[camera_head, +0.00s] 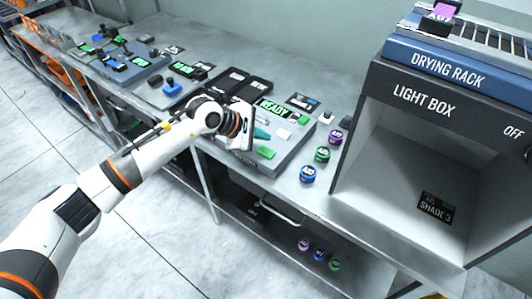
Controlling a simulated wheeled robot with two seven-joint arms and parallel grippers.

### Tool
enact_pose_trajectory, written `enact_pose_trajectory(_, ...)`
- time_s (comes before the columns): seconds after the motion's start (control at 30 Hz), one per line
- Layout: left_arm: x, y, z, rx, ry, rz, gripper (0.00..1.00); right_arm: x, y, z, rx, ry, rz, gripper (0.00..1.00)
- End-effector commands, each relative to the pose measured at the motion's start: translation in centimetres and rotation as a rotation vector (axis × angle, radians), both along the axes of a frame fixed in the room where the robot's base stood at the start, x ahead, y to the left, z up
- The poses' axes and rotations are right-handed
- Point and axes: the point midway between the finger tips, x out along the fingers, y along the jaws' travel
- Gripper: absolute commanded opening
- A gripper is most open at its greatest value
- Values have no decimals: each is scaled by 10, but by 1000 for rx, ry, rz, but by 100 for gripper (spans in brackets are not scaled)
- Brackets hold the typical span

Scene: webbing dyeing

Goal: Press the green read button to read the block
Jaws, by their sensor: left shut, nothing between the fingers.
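The reader (286,158) is a grey box on the bench at the centre, and its display (272,107) reads READY in green. A bright green button (266,152) sits on its front top surface. A white block-like piece (283,133) lies on its top, and a small teal piece (262,134) is beside it. My left gripper (246,130) is over the left part of the reader, up and left of the green button and apart from it in the picture. It is shut and empty; its fingertips are hard to make out. My right gripper is out of view.
Several labelled jars (308,174) stand right of the reader. A light box (405,170) with a SHADE 3 card (435,208) stands at the right, under a drying rack (450,68). Other devices with green displays (140,62) fill the bench's far left.

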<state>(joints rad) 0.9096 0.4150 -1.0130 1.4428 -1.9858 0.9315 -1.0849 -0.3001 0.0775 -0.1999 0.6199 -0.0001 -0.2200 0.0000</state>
Motion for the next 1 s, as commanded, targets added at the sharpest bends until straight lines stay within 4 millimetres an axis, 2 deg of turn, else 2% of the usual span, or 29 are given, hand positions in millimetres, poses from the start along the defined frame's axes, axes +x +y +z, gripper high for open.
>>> enact_pose_trajectory(0.03, 0, 0, -14, 0, 2, 1, 0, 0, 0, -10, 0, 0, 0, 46)
enact_pose_trajectory(0.07, 0, 0, -19, 0, 1, 0, 0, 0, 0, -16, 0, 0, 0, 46)
enact_pose_trajectory(0.2, 0, 0, -30, 0, 0, 0, 0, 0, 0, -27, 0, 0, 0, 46)
enact_pose_trajectory(1.0, 0, 0, -31, 0, 0, 0, 0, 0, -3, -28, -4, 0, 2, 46)
